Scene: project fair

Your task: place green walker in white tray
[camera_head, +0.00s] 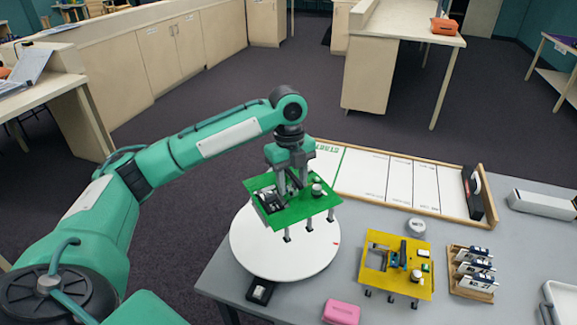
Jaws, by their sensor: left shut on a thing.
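The green walker (271,214) is a flat green board with parts on top and short dark legs below. My left gripper (292,187) is shut on it from above and holds it over a round white disc (262,262). Whether the legs touch the disc is hard to tell. A white tray (552,293) shows only partly, cut off at the lower right edge of the view. My right gripper is not in view.
A yellow walker (377,263), a wooden rack (456,277) with several small modules, a pink block (341,312) and a round grey item (416,226) stand on the grey table (520,245). A white lane board (399,186) lies along the back.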

